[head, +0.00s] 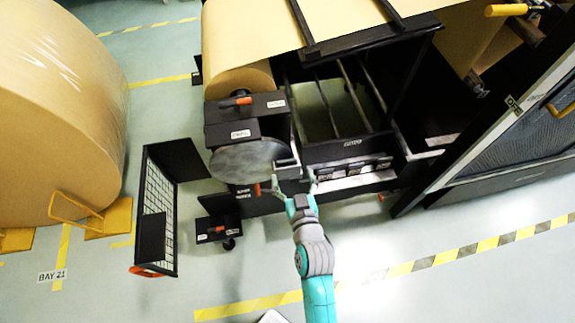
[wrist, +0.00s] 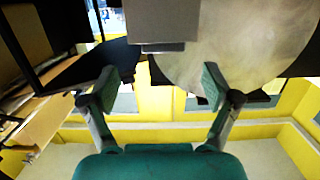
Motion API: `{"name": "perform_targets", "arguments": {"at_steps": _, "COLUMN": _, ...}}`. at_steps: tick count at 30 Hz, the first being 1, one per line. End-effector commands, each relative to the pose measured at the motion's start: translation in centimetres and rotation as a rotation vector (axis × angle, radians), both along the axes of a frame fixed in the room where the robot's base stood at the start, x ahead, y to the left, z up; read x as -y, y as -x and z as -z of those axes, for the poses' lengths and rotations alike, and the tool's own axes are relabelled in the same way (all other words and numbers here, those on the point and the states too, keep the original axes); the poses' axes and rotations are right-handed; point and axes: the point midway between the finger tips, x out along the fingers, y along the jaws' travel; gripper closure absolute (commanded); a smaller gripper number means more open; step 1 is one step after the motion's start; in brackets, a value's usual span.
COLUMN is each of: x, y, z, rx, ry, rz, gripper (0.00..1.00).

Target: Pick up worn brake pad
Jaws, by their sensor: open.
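A grey block (wrist: 162,20), which may be the worn brake pad or its holder, sits beside the round grey disc (wrist: 235,45) at the top of the wrist view. In the head view, a small grey bracket-like part (head: 287,168) stands at the right edge of the disc (head: 245,160). I cannot clearly tell the pad from its holder. My gripper (head: 288,184) is open and empty, just in front of this part. In the wrist view, the fingertips (wrist: 160,87) are spread wide, with the grey block beyond the gap between them and apart from them.
A black frame (head: 345,150) with a shelf of small dark items (head: 350,170) stands to the right of my gripper. An open mesh guard (head: 158,210) and a large wrapped roll (head: 55,110) are at left. The floor in front (head: 390,240) is clear.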

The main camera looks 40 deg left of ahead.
Motion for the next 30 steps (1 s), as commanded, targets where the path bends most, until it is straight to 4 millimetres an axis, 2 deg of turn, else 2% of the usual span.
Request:
{"name": "perform_targets", "arguments": {"at_steps": 12, "x": -3.7, "y": -2.7, "z": 0.7, "rx": 0.001, "ry": -0.001, "rz": 0.0, "gripper": 0.12}}
{"name": "perform_targets", "arguments": {"at_steps": 23, "x": -4.2, "y": -3.2, "z": 0.9, "rx": 0.0, "ry": 0.0, "rz": 0.0, "gripper": 0.12}}
{"name": "perform_targets", "arguments": {"at_steps": 30, "x": -4.2, "y": -3.2, "z": 0.9, "rx": 0.0, "ry": 0.0, "rz": 0.0, "gripper": 0.72}}
